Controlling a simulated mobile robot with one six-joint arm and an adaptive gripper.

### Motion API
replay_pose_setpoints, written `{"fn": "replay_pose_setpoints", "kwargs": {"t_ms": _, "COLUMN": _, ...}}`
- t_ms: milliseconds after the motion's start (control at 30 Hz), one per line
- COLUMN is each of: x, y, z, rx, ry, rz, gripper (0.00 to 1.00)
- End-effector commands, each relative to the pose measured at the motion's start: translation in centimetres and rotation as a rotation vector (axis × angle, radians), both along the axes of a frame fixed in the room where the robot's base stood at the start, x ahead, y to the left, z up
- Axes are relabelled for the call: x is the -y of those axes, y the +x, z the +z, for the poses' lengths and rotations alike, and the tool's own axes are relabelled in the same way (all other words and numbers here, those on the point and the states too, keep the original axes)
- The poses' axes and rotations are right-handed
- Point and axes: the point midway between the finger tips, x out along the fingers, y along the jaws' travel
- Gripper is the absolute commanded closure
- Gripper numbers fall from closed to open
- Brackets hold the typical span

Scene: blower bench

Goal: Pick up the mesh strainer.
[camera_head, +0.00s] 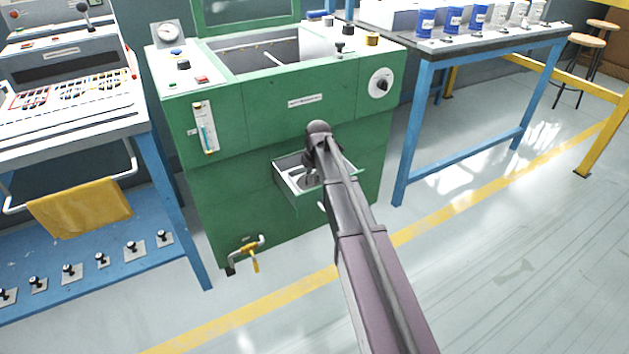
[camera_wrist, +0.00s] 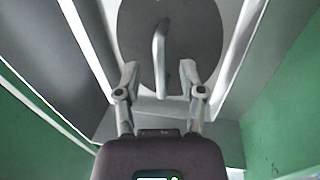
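The mesh strainer (camera_wrist: 200,35) shows in the wrist view as a dark grey round disc with a light upright handle in its middle. It lies inside an open drawer (camera_head: 287,186) of the green machine. My gripper (camera_wrist: 160,70) is open, with one finger on each side of the handle. Gaps show between both fingers and the handle, and nothing is held. In the head view my gripper (camera_head: 312,177) reaches down into the drawer, and my arm hides part of it. The strainer cannot be made out clearly there.
The green machine (camera_head: 225,185) stands around the drawer, with a yellow-handled tap (camera_head: 252,254) low at its front. A blue bench (camera_head: 100,258) with a yellow cloth (camera_head: 75,205) is at left. A blue table (camera_head: 426,90) with several cups is at right. The floor in front is clear.

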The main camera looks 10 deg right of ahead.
Motion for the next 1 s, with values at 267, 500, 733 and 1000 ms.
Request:
{"fn": "replay_pose_setpoints", "kwargs": {"t_ms": 267, "x": 0.0, "y": 0.0, "z": 0.0, "rx": 0.0, "ry": 0.0, "rz": 0.0, "gripper": 1.0}}
{"fn": "replay_pose_setpoints", "kwargs": {"t_ms": 500, "x": 0.0, "y": 0.0, "z": 0.0, "rx": 0.0, "ry": 0.0, "rz": 0.0, "gripper": 1.0}}
{"fn": "replay_pose_setpoints", "kwargs": {"t_ms": 733, "x": 0.1, "y": -0.1, "z": 0.3, "rx": 0.0, "ry": 0.0, "rz": -0.001, "gripper": 1.0}}
{"fn": "replay_pose_setpoints", "kwargs": {"t_ms": 1000, "x": 0.2, "y": -0.4, "z": 1.6, "rx": 0.0, "ry": 0.0, "rz": -0.001, "gripper": 1.0}}
